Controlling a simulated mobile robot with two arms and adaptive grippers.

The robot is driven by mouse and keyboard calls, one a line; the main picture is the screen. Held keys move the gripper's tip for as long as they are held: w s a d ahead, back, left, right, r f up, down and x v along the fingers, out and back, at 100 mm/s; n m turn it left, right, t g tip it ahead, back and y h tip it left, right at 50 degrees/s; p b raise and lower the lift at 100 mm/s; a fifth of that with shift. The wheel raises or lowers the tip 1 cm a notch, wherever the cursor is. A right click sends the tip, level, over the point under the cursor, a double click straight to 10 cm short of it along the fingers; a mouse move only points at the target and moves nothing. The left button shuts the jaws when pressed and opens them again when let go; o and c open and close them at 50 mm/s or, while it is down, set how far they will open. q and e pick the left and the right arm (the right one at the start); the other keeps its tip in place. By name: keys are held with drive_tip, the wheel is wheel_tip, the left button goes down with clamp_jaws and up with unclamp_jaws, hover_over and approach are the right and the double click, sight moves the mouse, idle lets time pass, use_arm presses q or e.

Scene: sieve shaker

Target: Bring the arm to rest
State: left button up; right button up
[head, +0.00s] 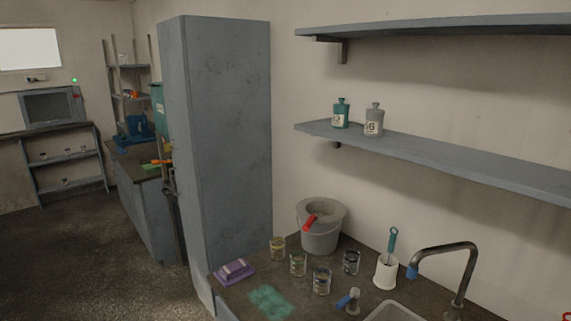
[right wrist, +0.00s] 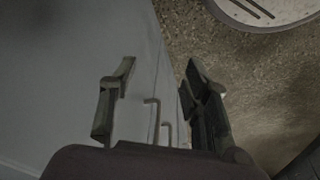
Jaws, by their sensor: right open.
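My right gripper (right wrist: 158,88) shows in the right wrist view with its two fingers apart and nothing between them. It hangs over the edge between a pale grey cabinet face (right wrist: 60,60) and the speckled floor (right wrist: 255,80). Two bent metal handles (right wrist: 153,118) show beyond and between the fingers; I cannot tell how near they are. Neither gripper shows in the head view, and my left gripper is not in any view.
A tall grey cabinet (head: 225,130) stands beside the counter. The counter holds a grey bucket (head: 320,232), several small tins (head: 298,264), a purple brush (head: 234,270), a white brush holder (head: 386,272) and a sink (head: 392,312) with a tap (head: 467,265). Open floor (head: 70,260) lies left.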

drive_tip(key=s+d+f, duration=0.1)
drive_tip(key=s+f, duration=0.6)
drive_tip(key=f, duration=0.4)
drive_tip(key=shift+s+g, duration=0.35)
drive_tip(key=shift+g, duration=0.35)
drive_tip(key=s+f, duration=0.2)
drive_tip(key=s, duration=0.1)
drive_tip(key=s+d+f, duration=0.1)
drive_tip(key=s+f, duration=0.1)
drive_tip(key=s, duration=0.1)
drive_tip(key=s+d+f, duration=0.1)
drive_tip(key=s+f, duration=0.1)
drive_tip(key=s, duration=0.1)
drive_tip(key=shift+s, duration=0.15)
drive_tip(key=shift+c, duration=0.3)
